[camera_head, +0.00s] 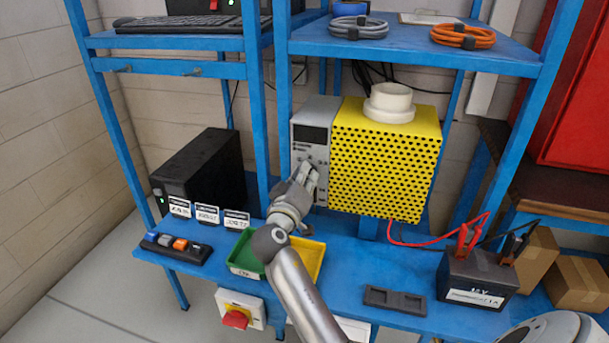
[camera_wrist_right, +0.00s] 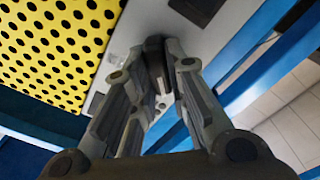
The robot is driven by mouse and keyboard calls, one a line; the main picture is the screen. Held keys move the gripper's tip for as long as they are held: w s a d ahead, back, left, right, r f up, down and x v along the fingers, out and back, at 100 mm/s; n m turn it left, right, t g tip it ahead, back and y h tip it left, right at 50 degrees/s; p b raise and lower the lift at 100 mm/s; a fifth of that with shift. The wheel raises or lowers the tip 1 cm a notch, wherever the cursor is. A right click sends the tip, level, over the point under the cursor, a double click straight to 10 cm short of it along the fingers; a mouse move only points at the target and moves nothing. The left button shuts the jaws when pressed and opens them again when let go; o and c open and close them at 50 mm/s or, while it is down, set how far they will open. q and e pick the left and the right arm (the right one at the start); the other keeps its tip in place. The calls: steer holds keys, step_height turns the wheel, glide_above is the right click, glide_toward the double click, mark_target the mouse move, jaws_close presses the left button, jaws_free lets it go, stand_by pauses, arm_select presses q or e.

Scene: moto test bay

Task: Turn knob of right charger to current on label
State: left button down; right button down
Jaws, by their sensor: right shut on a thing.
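The charger (camera_head: 315,112) is a grey box with a dark display, standing on the bench against the left side of a yellow perforated box. My right gripper (camera_head: 306,178) is at the lower part of its front panel. In the right wrist view the fingers (camera_wrist_right: 160,88) are closed around a dark knob (camera_wrist_right: 154,46) on the pale panel. The knob's pointer and scale are hidden or too small to read. A black battery (camera_head: 478,275) carries a white label (camera_head: 474,298) that appears to end in "1 A". My left gripper is not in view.
The yellow perforated box (camera_head: 385,160) is close on the right of the charger, and a blue upright (camera_head: 284,110) is close on its left. Green (camera_head: 243,252) and yellow (camera_head: 316,262) bins lie below my arm. A red switch (camera_head: 236,319) is on the bench front.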

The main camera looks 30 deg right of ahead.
steer(key=shift+r+n, duration=0.15)
steer(key=shift+n, duration=0.15)
steer(key=c, duration=1.4)
jaws_free()
steer(key=shift+w, duration=0.1)
steer(key=shift+a, duration=0.1)
steer(key=v, duration=0.7)
steer(key=shift+a, duration=0.1)
